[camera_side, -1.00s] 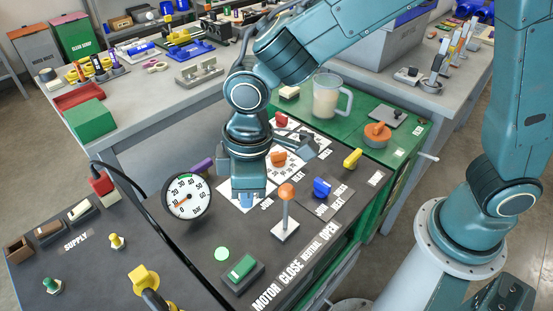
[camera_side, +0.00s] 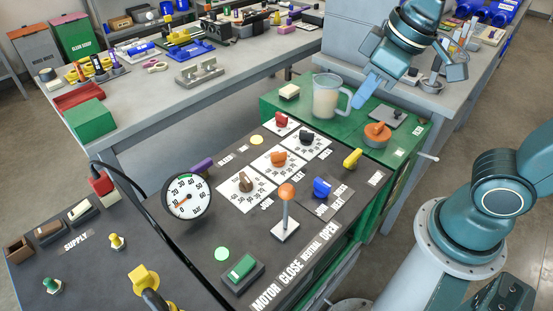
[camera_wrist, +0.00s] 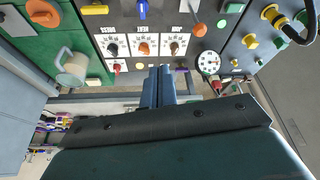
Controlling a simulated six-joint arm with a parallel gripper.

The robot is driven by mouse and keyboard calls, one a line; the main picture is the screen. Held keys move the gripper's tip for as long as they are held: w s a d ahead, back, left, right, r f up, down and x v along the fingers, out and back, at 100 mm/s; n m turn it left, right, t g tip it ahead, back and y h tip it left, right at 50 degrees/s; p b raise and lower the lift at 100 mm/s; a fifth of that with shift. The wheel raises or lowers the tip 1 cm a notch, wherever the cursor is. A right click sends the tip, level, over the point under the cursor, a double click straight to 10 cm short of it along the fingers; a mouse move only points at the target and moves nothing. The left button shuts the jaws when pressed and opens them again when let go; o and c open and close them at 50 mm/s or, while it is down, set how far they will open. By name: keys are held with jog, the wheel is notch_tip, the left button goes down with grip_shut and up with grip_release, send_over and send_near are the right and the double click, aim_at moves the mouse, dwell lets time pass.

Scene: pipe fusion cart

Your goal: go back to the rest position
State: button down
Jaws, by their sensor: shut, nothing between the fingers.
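My gripper (camera_side: 362,100) is shut and empty. In the side view it is raised above the green right part of the cart, pointing down and left, just right of the clear jug (camera_side: 326,96) in the picture. In the wrist view its blue fingers (camera_wrist: 157,84) lie together at the middle.
An orange-topped lever (camera_side: 286,195) stands up from the panel beside a round gauge (camera_side: 187,196). A grey bench (camera_side: 130,125) with tools runs behind. The air above the panel is clear.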

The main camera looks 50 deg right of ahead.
jog(key=s+d+m+t, duration=0.1)
jog(key=s+d+m, duration=0.2)
jog(key=s+d, duration=0.2)
jog(key=shift+s+r+h, duration=0.3)
jog(key=shift+s+h, duration=0.1)
jog(key=shift+s, duration=0.4)
